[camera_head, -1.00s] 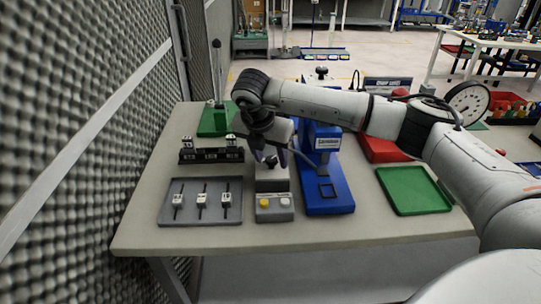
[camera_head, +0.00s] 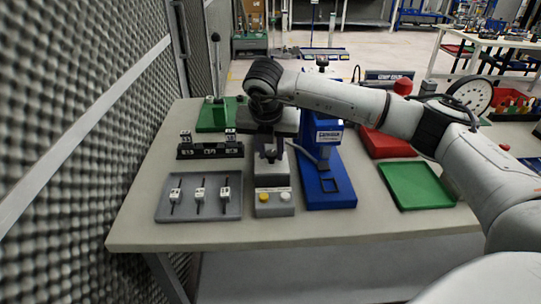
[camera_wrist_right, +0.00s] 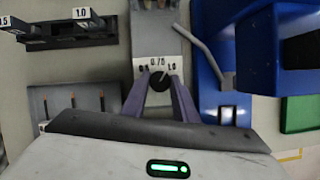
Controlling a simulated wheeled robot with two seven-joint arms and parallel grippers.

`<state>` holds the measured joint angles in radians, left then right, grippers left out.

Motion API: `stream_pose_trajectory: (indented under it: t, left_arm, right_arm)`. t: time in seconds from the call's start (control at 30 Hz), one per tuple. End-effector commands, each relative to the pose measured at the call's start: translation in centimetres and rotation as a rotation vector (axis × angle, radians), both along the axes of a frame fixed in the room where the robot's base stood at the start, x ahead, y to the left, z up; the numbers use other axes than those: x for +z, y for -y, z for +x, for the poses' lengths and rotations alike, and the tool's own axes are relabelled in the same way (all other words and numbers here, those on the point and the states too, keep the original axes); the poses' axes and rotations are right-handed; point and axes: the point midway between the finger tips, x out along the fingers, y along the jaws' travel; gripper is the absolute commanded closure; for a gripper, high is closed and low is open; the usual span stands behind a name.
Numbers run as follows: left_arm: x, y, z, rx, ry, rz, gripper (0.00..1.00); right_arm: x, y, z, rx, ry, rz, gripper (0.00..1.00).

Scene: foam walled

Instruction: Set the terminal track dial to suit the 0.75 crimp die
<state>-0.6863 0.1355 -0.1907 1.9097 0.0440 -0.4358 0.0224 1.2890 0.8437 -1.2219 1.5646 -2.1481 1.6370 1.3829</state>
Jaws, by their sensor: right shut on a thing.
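The terminal track dial (camera_wrist_right: 160,79) is a dark round knob on a grey housing (camera_head: 272,180). Its scale reads 0.75 at the top middle, with 1.0 to the right and a partly covered mark to the left. The knob's pointer looks roughly toward 0.75 to 1.0, too small to tell exactly. My right gripper (camera_wrist_right: 160,88) has its two purple fingers on either side of the knob, shut on it; in the head view it (camera_head: 270,150) points down over the housing. The blue crimp press (camera_head: 328,185) stands just right. My left gripper is out of view.
A black rack (camera_head: 210,151) at left holds two upright blocks marked 0.5 and 1.0. A grey tray (camera_head: 199,212) holds three white tagged pieces. A button box (camera_head: 274,209) sits in front of the dial. A green tray (camera_head: 416,187) and a red bin (camera_head: 388,145) lie right.

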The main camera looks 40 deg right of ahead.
Motion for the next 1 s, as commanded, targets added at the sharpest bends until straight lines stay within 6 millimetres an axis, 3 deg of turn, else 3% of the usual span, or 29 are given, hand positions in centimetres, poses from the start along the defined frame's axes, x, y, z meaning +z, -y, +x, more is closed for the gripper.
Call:
stream_pose_trajectory:
  t: [0.3, 0.6, 1.0]
  left_arm:
    - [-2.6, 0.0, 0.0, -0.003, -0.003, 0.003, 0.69]
    - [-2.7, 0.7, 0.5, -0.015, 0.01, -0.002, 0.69]
    - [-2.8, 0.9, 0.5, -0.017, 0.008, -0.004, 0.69]
  right_arm:
    - [-0.3, 0.3, -0.1, 0.265, 0.002, 0.001, 0.96]
    - [-0.1, 0.3, -0.2, 0.449, 0.002, 0.001, 0.96]
    - [0.0, 0.3, -0.2, 0.533, -0.001, 0.001, 0.96]
